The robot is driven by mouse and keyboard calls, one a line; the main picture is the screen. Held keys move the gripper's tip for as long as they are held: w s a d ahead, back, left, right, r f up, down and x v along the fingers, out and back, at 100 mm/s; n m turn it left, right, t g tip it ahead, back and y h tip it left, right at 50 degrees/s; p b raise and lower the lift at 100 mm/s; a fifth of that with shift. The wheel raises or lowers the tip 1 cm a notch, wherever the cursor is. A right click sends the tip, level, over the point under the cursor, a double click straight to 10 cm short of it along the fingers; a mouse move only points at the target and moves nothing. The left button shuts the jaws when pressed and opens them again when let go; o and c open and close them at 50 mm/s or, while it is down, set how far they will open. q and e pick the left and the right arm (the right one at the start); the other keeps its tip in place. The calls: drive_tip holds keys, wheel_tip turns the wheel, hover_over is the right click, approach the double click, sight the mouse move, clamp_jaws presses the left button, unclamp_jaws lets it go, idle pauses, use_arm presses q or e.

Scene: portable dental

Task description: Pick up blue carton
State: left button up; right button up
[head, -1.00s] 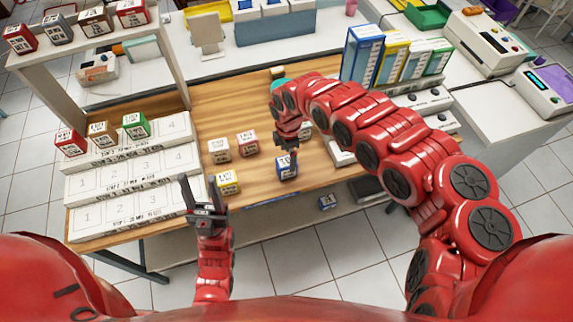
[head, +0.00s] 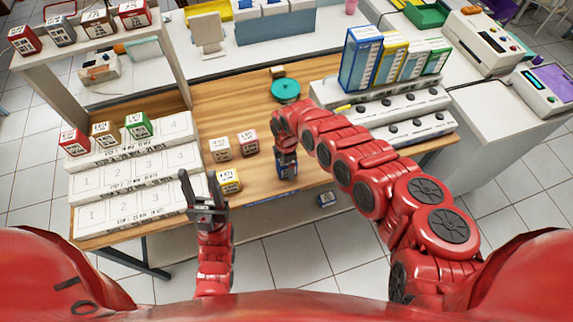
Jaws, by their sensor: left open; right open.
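A small blue carton (head: 288,172) stands on the wooden table near its front edge, partly hidden by my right gripper. My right gripper (head: 286,157) points down at the carton from above and is open; whether the fingers touch it is hard to see. My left gripper (head: 201,184) is open and empty, pointing up in front of the table, left of the yellow carton (head: 230,181).
Cream (head: 220,149) and pink (head: 247,143) cartons stand left of the blue one. White numbered step racks (head: 130,187) fill the table's left side. A green round object (head: 285,90) sits at the back, and a rack with tall boxes (head: 360,60) at the right.

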clamp_jaws()
idle(0.3)
drive_tip(key=shift+r, duration=0.1)
